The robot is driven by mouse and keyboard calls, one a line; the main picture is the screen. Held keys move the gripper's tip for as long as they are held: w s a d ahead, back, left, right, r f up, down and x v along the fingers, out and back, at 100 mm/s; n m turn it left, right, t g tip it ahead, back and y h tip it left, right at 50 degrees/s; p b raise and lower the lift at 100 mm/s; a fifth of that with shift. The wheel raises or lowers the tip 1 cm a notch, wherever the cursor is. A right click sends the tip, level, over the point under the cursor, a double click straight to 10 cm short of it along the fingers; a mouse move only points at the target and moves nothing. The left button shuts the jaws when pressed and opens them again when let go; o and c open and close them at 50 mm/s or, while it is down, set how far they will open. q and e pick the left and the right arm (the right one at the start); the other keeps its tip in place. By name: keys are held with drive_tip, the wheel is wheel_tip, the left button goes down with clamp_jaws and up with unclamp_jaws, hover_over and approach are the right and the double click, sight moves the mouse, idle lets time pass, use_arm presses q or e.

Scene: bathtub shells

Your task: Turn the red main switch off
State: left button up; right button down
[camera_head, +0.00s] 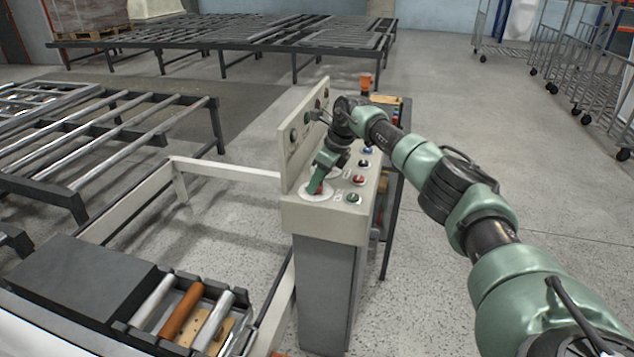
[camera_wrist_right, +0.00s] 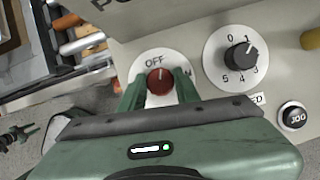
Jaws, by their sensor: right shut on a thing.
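The red main switch (camera_wrist_right: 158,81) is a round knob on a white disc (camera_wrist_right: 144,70) marked OFF, with a partly covered second label to its right. A pale mark on the knob points roughly up towards OFF; I cannot tell its exact angle. My right gripper (camera_wrist_right: 160,88) has a finger on each side of the knob and is shut on it. In the head view my right gripper (camera_head: 317,187) reaches down onto the near left corner of the control panel (camera_head: 302,225) and mostly hides the switch. My left gripper is not in view.
A black numbered dial (camera_wrist_right: 240,55) and a JOG button (camera_wrist_right: 293,116) sit right of the switch. The panel's upright back plate (camera_head: 297,155) stands close left of my gripper. Roller conveyors (camera_head: 185,315) lie to the left; open floor (camera_head: 440,110) lies beyond on the right.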

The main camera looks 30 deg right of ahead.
drive_tip(key=shift+w+n+y+b, duration=0.1)
drive_tip(key=shift+n+y+b, duration=0.35)
drive_tip(key=shift+n, duration=0.65)
drive_tip(key=shift+n+g+b, duration=0.3)
drive_tip(key=shift+n+g, duration=0.2)
drive_tip(key=shift+n, duration=0.4)
drive_tip(key=c, duration=1)
unclamp_jaws()
drive_tip(key=shift+y, duration=0.25)
drive_tip(key=shift+d, duration=0.1)
drive_tip(key=shift+r, duration=0.2)
drive_tip(key=v, duration=0.7)
drive_tip(key=shift+s+r+p, duration=0.2)
drive_tip(key=shift+s+p, duration=0.05)
drive_tip(key=shift+p, duration=0.05)
